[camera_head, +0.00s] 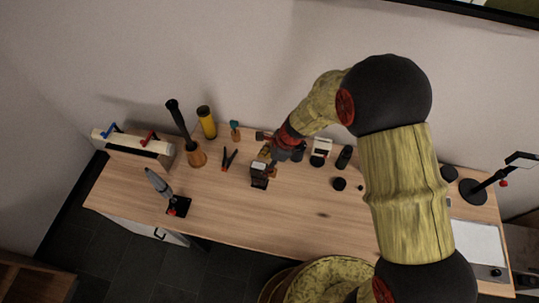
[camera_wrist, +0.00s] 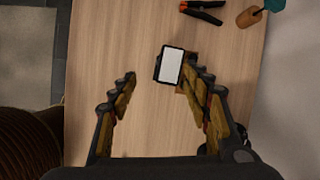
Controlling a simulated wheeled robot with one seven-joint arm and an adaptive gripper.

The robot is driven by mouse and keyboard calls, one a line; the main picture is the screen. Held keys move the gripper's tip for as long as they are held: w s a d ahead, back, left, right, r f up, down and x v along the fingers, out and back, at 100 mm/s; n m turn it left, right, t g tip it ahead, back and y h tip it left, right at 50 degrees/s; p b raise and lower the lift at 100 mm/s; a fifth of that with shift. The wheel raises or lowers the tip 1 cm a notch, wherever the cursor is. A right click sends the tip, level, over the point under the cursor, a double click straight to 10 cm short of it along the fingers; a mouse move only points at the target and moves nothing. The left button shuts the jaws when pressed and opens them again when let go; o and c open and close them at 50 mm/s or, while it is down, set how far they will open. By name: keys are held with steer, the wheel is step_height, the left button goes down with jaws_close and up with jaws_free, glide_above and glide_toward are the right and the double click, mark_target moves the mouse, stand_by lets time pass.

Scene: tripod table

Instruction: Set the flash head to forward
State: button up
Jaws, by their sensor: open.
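The flash head (camera_wrist: 170,66) shows in the wrist view as a dark block with a white rectangular face, turned slightly. In the head view the flash unit (camera_head: 259,181) is a small dark piece with a pale top on the table, partly hidden by my gripper. My gripper (camera_head: 268,160) is just above and beside it. In the wrist view my gripper (camera_wrist: 162,74) is open, with the flash head just ahead of the fingertips and closer to the right finger. A tan part beside the flash head is partly hidden by that finger. I cannot tell whether they touch.
The front middle is clear.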

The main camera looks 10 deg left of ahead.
mark_target(260, 166)
steer(key=shift+w+r+m, duration=0.1)
steer(key=shift+w+m, duration=0.45)
steer(key=shift+m, duration=0.15)
steer(key=shift+w+m+t, duration=0.15)
steer(key=shift+m+t, duration=0.25)
steer(key=shift+m, duration=0.2)
steer(key=shift+b+x, duration=0.5)
steer(key=shift+x, duration=3.35)
steer(key=shift+c, duration=1.2)
steer(key=c, duration=0.9)
